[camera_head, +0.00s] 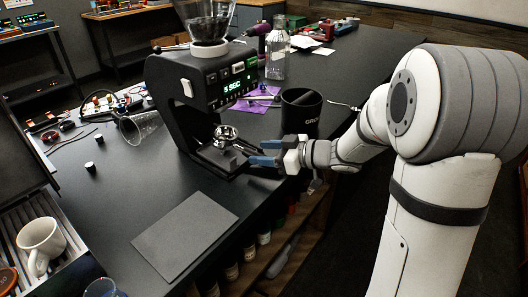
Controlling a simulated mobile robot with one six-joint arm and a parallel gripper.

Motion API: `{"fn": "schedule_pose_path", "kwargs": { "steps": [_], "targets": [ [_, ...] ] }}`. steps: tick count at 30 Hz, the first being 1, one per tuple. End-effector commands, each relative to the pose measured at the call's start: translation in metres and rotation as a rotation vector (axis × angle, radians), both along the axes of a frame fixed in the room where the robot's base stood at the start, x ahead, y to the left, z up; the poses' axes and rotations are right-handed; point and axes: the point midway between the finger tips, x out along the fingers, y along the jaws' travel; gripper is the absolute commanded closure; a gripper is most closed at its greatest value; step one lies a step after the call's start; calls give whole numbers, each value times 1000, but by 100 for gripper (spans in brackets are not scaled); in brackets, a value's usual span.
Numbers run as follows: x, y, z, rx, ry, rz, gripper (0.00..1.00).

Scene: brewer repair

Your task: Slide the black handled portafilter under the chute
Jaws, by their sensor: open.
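The portafilter (226,134) has a round metal head and a dark handle that runs right toward my gripper. It sits low at the front of the black grinder (190,82), over the grinder's base tray. The grinder has a bean hopper on top and a green lit display. The chute is not clearly visible; it is hidden under the grinder's overhanging front. My gripper (262,153) has blue fingertips and is open, beside the handle end. Whether the fingers touch the handle is too small to tell.
A black knock bin (301,111) stands close behind my gripper. A grey mat (185,236) lies in front on the dark counter (120,195). A white mug (41,243) stands at the left. The counter edge runs below my gripper.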

Motion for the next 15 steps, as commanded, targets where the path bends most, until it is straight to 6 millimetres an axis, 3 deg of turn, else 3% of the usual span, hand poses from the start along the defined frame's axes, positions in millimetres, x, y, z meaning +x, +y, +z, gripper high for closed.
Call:
{"fn": "schedule_pose_path", "kwargs": {
  "steps": [7, 15],
  "targets": [
    [-3, -9, 2, 0, 1, -3, 47],
    [-21, -49, 15, 0, -1, -4, 47]
  ]
}}
